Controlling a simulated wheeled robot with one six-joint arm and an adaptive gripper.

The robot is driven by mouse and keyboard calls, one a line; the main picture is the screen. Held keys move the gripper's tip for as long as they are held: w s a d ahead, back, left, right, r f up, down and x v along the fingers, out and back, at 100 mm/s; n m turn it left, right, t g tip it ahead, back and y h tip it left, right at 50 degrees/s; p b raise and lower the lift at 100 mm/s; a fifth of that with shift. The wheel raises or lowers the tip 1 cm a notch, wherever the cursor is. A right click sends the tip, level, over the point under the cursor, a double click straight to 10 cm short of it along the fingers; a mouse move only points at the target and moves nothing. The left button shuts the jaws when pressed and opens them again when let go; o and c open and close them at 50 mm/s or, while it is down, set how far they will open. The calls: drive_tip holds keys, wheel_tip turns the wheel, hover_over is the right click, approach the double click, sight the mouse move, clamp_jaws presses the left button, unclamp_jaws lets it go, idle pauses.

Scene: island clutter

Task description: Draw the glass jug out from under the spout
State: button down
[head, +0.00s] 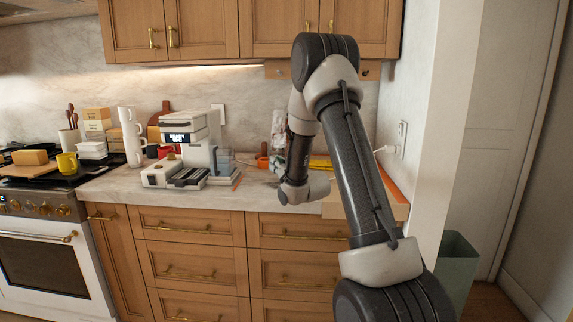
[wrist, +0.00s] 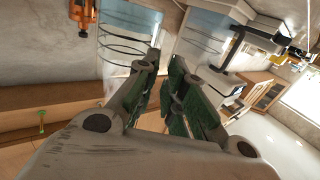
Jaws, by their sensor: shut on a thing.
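In the wrist view my gripper (wrist: 167,62) has its two green-padded fingers close together at a pale blue, see-through body with thin dark rings, which looks like the glass jug (wrist: 122,35). The fingers are shut on it, but the exact contact point is hard to make out. In the head view a small bluish glass patch (head: 225,160) shows just right of the white machine (head: 184,128) with a dark display. The spout cannot be made out, and my arm hides much of the gripper there.
A white low appliance (head: 160,173) and a dark-slotted one (head: 188,178) stand at the counter front. An orange item (head: 263,162) lies behind my wrist.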

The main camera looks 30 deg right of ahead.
drive_tip(key=shift+d, duration=0.15)
drive_tip(key=shift+f, duration=3.55)
drive_tip(key=c, duration=1.4)
unclamp_jaws()
drive_tip(key=shift+c, duration=0.2)
drive_tip(key=s, duration=1.2)
drive_tip(key=shift+f, duration=0.1)
